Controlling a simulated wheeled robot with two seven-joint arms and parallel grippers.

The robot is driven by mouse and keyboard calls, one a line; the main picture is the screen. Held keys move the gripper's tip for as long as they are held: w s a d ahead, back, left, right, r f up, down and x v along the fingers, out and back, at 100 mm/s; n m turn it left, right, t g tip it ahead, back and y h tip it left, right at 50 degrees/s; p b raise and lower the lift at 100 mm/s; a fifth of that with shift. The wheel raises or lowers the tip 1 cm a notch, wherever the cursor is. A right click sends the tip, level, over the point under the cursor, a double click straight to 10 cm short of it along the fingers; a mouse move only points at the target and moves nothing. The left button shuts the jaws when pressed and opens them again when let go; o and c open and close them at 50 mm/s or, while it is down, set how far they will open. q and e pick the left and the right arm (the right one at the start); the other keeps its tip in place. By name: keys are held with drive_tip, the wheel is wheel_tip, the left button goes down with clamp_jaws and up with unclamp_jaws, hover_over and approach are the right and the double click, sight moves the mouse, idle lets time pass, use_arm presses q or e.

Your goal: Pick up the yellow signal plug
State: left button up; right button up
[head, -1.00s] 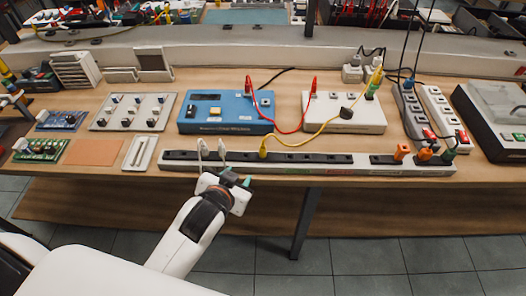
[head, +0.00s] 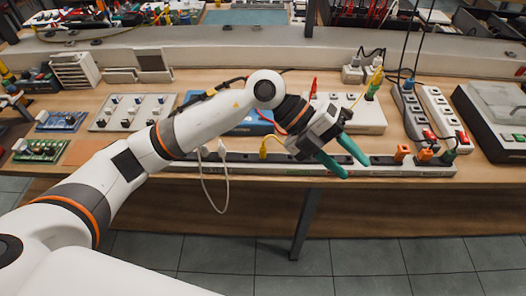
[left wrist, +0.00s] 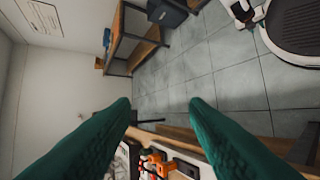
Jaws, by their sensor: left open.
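A yellow plug (head: 264,146) stands in the long black socket strip (head: 240,159) at the table's front edge, left of my gripper. A yellow cable leads from it and passes behind my arm. A second yellow plug (head: 377,76) stands at the back right, above the white box; I cannot tell which one the task names. My left gripper (head: 355,169), with green fingers, is open and empty over the strip's right half, pointing right and down. In the left wrist view its fingers (left wrist: 160,102) are spread with nothing between them. My right gripper is not in view.
Orange plugs (head: 402,152) stand in the strip right of my gripper and also show in the left wrist view (left wrist: 155,163). A white cable (head: 222,205) hangs over the front edge. The blue box (head: 196,97) is partly hidden by my arm.

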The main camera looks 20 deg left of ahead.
use_arm(q)
drive_tip(key=w+a+f+n+t+y, duration=0.1)
drive_tip(key=w+a+f+y, duration=0.2)
drive_tip(key=w+a+y, duration=0.35)
drive_tip(key=n+t+y+p, duration=0.1)
drive_tip(key=n+y, duration=0.1)
drive_tip(key=y, duration=0.3)
hover_over(263, 148)
drive_tip(key=f, duration=0.4)
drive_tip(key=shift+s+a, duration=0.2)
drive_tip(key=shift+s, duration=0.05)
drive_tip(key=shift+w+d+f+p, duration=0.1)
drive_tip(key=shift+f+p, duration=0.35)
drive_tip(key=shift+f, duration=1.15)
drive_tip(key=shift+w+d+f+p, duration=0.1)
drive_tip(key=shift+f+p, duration=0.35)
drive_tip(key=shift+f, duration=1.1)
drive_tip(key=shift+c, duration=0.3)
clamp_jaws()
